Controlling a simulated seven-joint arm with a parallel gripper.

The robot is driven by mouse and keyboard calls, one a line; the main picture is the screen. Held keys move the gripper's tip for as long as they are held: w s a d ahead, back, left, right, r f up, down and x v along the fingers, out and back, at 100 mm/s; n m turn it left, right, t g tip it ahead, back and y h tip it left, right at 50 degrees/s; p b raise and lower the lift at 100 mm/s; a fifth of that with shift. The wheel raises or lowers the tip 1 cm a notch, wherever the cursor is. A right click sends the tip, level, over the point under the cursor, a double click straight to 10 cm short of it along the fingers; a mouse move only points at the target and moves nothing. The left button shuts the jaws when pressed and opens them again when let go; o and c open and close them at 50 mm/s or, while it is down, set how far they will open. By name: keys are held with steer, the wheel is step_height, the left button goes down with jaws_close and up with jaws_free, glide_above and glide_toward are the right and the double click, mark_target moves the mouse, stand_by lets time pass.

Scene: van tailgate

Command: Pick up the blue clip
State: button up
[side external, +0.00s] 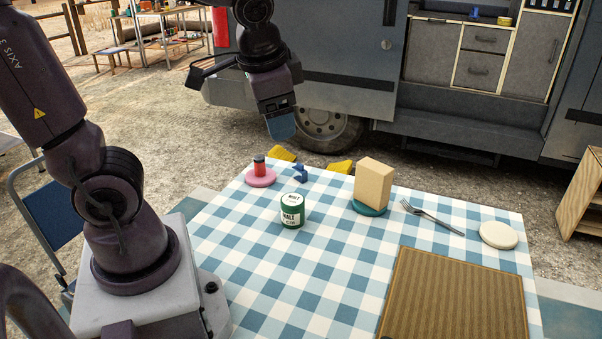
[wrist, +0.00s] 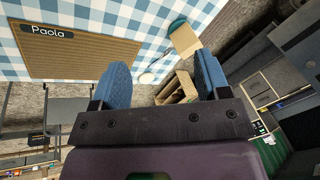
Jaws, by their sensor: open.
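The blue clip (side external: 300,173) lies near the back left edge of the checked table, just right of a pink disc. It does not show in the wrist view. My gripper (side external: 281,127) is raised above and behind the clip in the side view, clear of the table. In the wrist view its two blue fingers (wrist: 160,85) are spread apart with nothing between them, so it is open and empty.
A red-and-dark jar (side external: 259,167) stands on the pink disc (side external: 261,179). A green-and-white can (side external: 292,212), a tan block (side external: 373,184) on a teal disc (side external: 369,209), a fork (side external: 432,216), a cream disc (side external: 498,235) and a brown ribbed mat (side external: 455,300) share the table.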

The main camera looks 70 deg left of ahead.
steer(key=w+a+f+m+g+y, duration=0.25)
steer(key=w+a+f+y, duration=0.2)
steer(key=a, duration=0.35)
steer(key=m+t+y, duration=0.1)
steer(key=m+y, duration=1)
steer(key=m, duration=0.4)
glide_above(300, 165)
steer(key=d, duration=0.5)
step_height(300, 165, down, 18)
steer(key=f, duration=0.1)
step_height(300, 165, down, 6)
steer(key=shift+s+a+f, duration=0.1)
steer(key=shift+f, duration=0.1)
steer(key=shift+w+a, duration=0.2)
steer(key=shift+a, duration=2.3)
steer(key=c, duration=1.3)
